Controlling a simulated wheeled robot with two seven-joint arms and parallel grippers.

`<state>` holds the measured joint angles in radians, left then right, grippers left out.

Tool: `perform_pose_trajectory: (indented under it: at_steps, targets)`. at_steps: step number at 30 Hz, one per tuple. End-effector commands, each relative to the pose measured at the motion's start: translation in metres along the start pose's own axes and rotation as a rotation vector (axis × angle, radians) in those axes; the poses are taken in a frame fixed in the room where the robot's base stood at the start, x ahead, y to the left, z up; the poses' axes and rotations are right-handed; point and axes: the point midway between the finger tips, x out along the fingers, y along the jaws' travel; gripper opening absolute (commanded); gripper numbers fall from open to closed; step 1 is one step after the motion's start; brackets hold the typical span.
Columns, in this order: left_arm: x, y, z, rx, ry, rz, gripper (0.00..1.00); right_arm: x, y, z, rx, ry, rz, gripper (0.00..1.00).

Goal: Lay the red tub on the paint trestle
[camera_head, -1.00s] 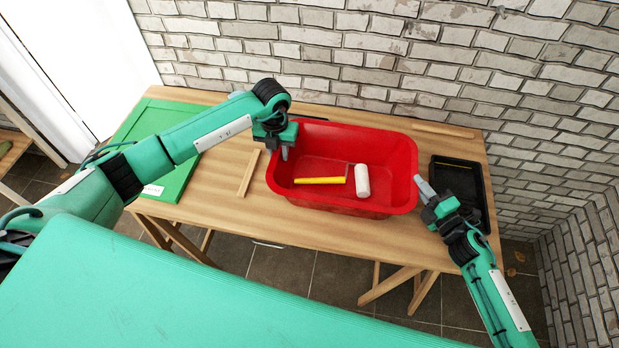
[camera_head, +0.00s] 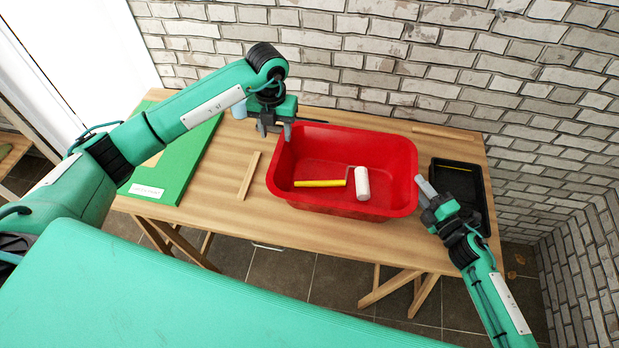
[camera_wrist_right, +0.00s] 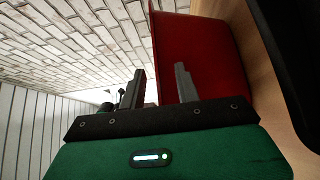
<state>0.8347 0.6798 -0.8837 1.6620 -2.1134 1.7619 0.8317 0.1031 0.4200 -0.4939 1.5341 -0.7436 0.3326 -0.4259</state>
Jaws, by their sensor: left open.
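The red tub (camera_head: 340,209) stands upright on a wooden table top with trestle legs (camera_head: 225,215), which looks like the paint trestle. A paint roller with a yellow handle (camera_head: 320,183) and white sleeve (camera_head: 362,183) lies inside the tub. My left gripper (camera_head: 275,129) is open and empty at the tub's back left corner; whether it touches the rim is unclear. My right gripper (camera_head: 424,188) is at the tub's right rim. In the right wrist view its fingers (camera_wrist_right: 160,87) are apart, with the tub's red wall (camera_wrist_right: 205,55) behind and beside them.
A black tray (camera_head: 465,180) lies on the table right of the tub. A green board (camera_head: 180,175) with a label lies at the left, and a wooden strip (camera_head: 249,176) lies between it and the tub. A brick wall closes the back.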

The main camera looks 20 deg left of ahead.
Motion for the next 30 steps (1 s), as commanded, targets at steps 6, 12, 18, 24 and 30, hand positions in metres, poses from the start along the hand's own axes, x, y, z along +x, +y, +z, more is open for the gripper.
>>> perform_pose_trajectory:
  at_steps: [6,12,18,24,30]
  targets:
    - [-0.023,0.000,0.000,0.000,0.000,0.001,0.47,-0.001,0.000,0.000,0.000,0.000,0.000,0.33]
    - [-0.025,0.001,0.000,0.000,0.002,0.002,0.47,-0.019,-0.001,0.001,0.000,-0.001,-0.002,0.33]
    - [-0.025,0.000,0.000,0.000,0.001,0.001,0.47,-0.059,-0.002,-0.001,0.001,0.000,-0.003,0.33]
    - [-0.025,0.000,0.000,0.000,0.001,0.001,0.47,-0.095,-0.001,0.000,0.001,0.000,-0.003,0.33]
    - [-0.025,0.000,0.000,0.000,0.001,0.001,0.47,-0.115,-0.001,0.000,0.000,0.000,-0.001,0.33]
